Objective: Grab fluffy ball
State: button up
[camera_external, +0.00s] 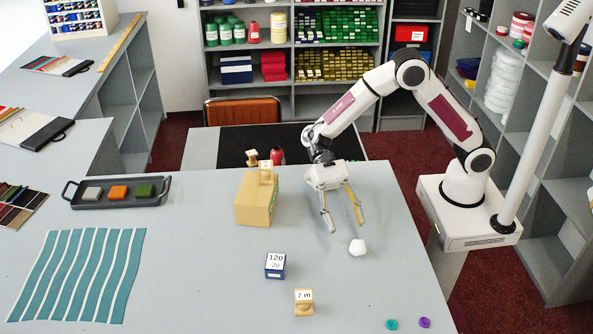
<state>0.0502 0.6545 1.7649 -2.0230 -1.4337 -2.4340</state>
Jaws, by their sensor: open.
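A small white fluffy ball (357,247) lies on the grey table (200,250), right of the table's middle. My gripper (343,227) hangs over the table just behind the ball and slightly to its left. Its two fingers are spread apart and point down, with nothing between them. The ball is fully visible and apart from the fingers.
A cardboard box (256,203) with a small wooden piece on top stands left of my gripper. A blue block marked 120 (275,266) and a wooden block marked 7 m (304,302) stand in front. A dark tray (117,194) and striped cloth (82,275) lie left.

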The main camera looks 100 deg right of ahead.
aim_at(356, 239)
jog(key=shift+s+d+f, duration=0.1)
jog(key=shift+s+f, duration=0.05)
jog(key=shift+s, duration=0.15)
jog(key=shift+x, duration=1.3)
jog(key=shift+r+x, duration=0.2)
jog(key=shift+x, duration=1.1)
jog(key=shift+r+x, duration=0.15)
jog(key=shift+x, duration=1.15)
jog(key=shift+s, duration=0.2)
jog(key=c, duration=0.9)
